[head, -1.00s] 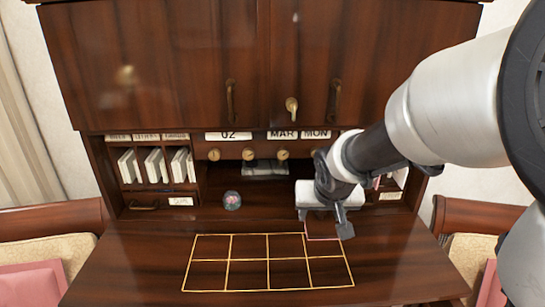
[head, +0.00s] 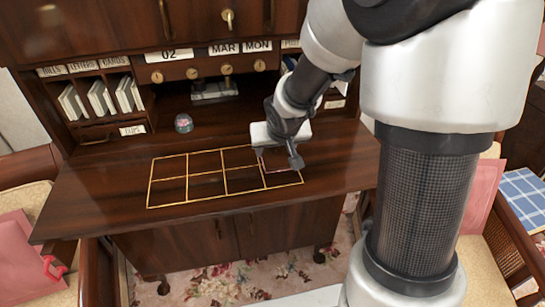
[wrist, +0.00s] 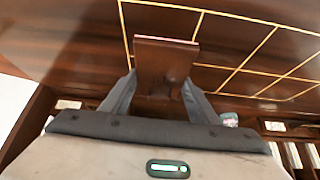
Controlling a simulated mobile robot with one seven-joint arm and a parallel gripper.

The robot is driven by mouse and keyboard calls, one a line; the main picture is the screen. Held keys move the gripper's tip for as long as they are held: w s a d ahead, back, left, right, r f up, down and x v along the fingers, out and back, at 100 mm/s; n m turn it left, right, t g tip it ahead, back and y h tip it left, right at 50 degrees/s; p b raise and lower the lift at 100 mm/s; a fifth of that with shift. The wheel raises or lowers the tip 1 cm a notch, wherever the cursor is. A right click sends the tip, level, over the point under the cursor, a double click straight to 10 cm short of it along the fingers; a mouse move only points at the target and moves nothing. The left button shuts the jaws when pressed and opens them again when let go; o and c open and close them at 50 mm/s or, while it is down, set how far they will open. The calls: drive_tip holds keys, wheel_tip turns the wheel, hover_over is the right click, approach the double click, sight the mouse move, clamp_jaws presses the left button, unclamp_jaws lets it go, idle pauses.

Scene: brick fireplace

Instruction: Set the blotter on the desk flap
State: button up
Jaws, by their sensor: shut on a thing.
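The blotter (wrist: 165,62) is a dark reddish-brown wooden piece with a flat rectangular face and a narrower part below it. In the wrist view it sits between the two grey fingers of my gripper (wrist: 162,92), which is shut on it. In the head view my gripper (head: 277,156) is over the right end of the desk flap (head: 95,195), by the far right corner of the gold grid. The blotter is hard to make out there against the dark wood. I cannot tell whether it touches the flap.
Gold lines mark a grid (head: 226,178) on the flap, its cells bare. A small round glass object (head: 183,123) stands behind it. Pigeonholes with papers (head: 100,98) line the back left. Chairs with pink cushions (head: 38,238) flank the desk.

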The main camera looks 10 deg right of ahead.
drive_tip(key=shift+f, duration=1.1)
drive_tip(key=shift+b, duration=0.35)
drive_tip(key=shift+f, duration=0.25)
drive_tip(key=o, duration=1.2)
drive_tip(key=shift+c, duration=0.2)
drive_tip(key=shift+r, duration=0.1)
